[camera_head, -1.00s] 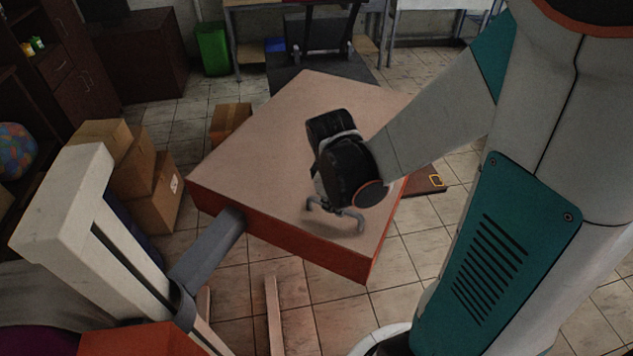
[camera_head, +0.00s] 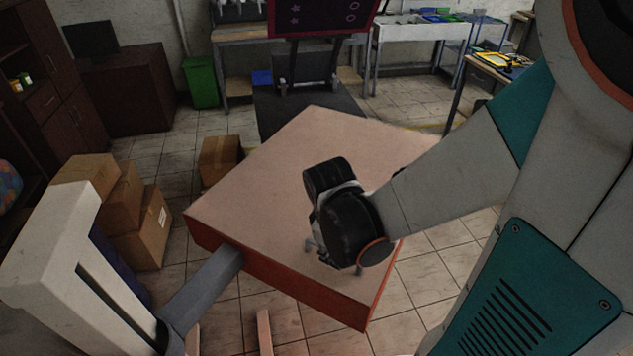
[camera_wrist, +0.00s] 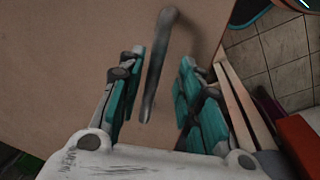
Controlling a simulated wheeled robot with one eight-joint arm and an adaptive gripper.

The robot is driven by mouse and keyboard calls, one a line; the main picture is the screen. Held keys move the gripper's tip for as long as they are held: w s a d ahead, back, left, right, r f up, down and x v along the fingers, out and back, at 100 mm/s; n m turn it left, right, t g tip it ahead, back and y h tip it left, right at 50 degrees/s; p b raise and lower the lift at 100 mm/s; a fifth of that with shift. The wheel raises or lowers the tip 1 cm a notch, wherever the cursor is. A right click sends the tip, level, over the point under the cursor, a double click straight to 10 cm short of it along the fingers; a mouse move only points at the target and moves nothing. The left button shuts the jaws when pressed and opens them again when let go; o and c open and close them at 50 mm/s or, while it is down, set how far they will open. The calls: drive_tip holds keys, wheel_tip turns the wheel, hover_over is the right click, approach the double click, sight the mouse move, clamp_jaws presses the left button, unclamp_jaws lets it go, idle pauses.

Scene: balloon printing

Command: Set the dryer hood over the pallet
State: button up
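The dryer hood (camera_head: 270,170) is a broad flat box with a tan top and orange-red sides, carried on a grey bar from a white post. A grey bar handle (camera_wrist: 160,65) stands on its top. My gripper (camera_head: 332,258) is low over the hood's near right part and hides most of the handle in the head view. In the wrist view my gripper (camera_wrist: 163,55) is open, its teal-padded fingers on either side of the handle, with gaps showing on both sides. I cannot make out the pallet. A red-orange surface (camera_wrist: 302,140) shows beyond the hood's edge in the wrist view.
The white post (camera_head: 60,240) stands at the left front. Cardboard boxes (camera_head: 125,210) are stacked left of the hood. A dark red framed panel (camera_head: 322,15) on a black stand is behind it. Bare tiled floor lies to the right.

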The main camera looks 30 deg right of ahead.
drive_tip(key=shift+w, duration=0.1)
wheel_tip(320, 180, up, 12)
drive_tip(key=s+a, duration=0.1)
drive_tip(key=a, duration=0.1)
drive_tip(key=shift+f, duration=0.15)
idle(0.6)
idle(0.3)
drive_tip(key=a+f+m+t+y+b, duration=0.2)
drive_tip(key=a+f+m+t+b, duration=0.3)
drive_tip(key=f+b, duration=0.6)
drive_tip(key=shift+w+a+m+t+b, duration=0.35)
drive_tip(key=shift+a+t+b, duration=0.45)
drive_tip(key=shift+b, duration=1.55)
